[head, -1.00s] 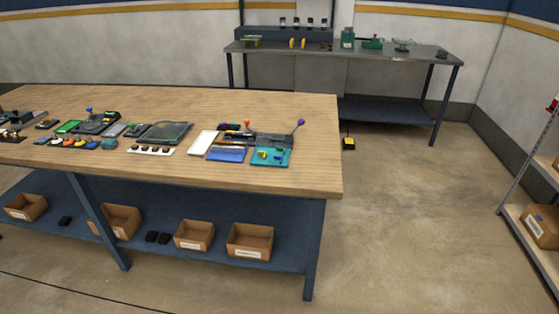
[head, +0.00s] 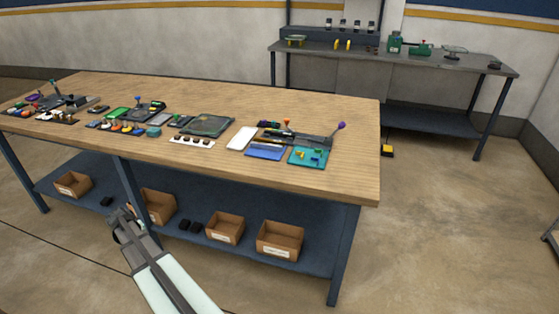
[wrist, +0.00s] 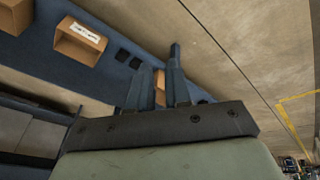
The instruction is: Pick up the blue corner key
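A teal tray (head: 296,161) lies near the right front corner of the wooden table. It holds small yellow and blue pieces. A small blue piece (head: 316,155) on its right side may be the blue corner key; its shape is too small to tell. My gripper (head: 121,216) is low at the lower left in the head view, in front of the table and well away from the tray. In the wrist view my gripper (wrist: 160,76) has its two fingers a little apart with nothing between them. The tray and key are not in the wrist view.
A blue tray (head: 265,152), a white panel (head: 241,138) and a dark fixture with a purple knob (head: 341,126) stand close around the teal tray. The table's front edge (head: 250,178) lies between my gripper and the tray. Cardboard boxes (head: 280,240) sit on the lower shelf.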

